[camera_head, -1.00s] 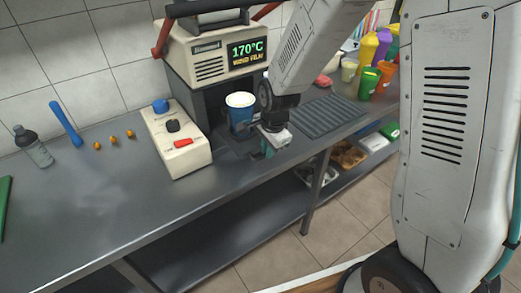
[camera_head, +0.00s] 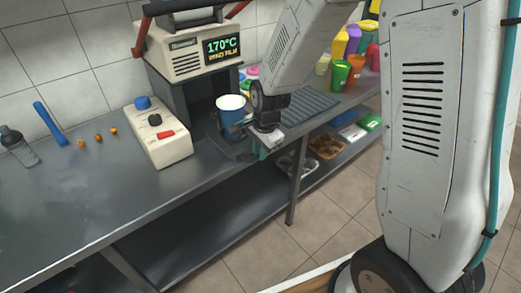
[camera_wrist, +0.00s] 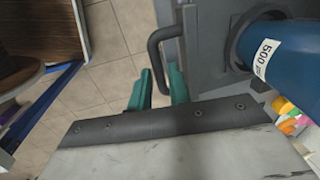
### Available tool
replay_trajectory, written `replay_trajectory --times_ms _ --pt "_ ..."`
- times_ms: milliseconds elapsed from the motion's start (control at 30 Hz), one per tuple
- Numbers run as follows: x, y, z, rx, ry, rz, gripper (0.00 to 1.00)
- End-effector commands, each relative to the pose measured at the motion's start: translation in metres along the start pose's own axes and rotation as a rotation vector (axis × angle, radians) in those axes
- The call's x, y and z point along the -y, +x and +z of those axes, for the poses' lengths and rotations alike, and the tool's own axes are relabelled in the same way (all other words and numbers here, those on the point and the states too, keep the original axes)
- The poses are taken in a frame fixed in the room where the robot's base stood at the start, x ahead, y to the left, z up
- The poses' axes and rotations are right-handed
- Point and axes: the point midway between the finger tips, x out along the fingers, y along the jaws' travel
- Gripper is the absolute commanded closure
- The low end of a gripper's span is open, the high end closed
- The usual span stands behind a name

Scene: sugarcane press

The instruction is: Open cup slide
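The cup slide (camera_wrist: 212,20) is a grey plate with a dark looped handle (camera_wrist: 154,45) at its front. A blue cup (camera_head: 231,118), labelled "500", stands on it; it also shows in the wrist view (camera_wrist: 285,58). The cup is in front of the opening of the beige and dark press (camera_head: 185,63), whose screen reads 170°C. My gripper (camera_wrist: 160,82) has its two teal fingers closely on either side of the handle's bar and appears shut on it. In the head view, my gripper (camera_head: 263,148) is at the counter's front edge, partly hidden by the wrist.
A control box (camera_head: 157,140) with blue, black and red controls stands left of the press. A ribbed mat (camera_head: 305,106) and colored cups (camera_head: 341,72) are to the right. Open floor (camera_head: 245,250) lies before the counter (camera_head: 85,205).

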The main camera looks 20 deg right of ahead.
Motion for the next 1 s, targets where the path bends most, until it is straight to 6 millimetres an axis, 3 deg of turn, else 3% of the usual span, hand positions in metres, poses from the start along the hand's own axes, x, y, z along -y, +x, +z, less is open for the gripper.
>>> replay_trajectory --times_ms 367,800,1000 --pt "-0.001 -0.003 -0.002 0.0 0.002 0.001 0.67" --pt "0.0 -0.068 -0.001 0.0 0.002 -0.003 0.67" --pt "-0.001 -0.078 -0.001 0.0 0.002 0.001 0.67"
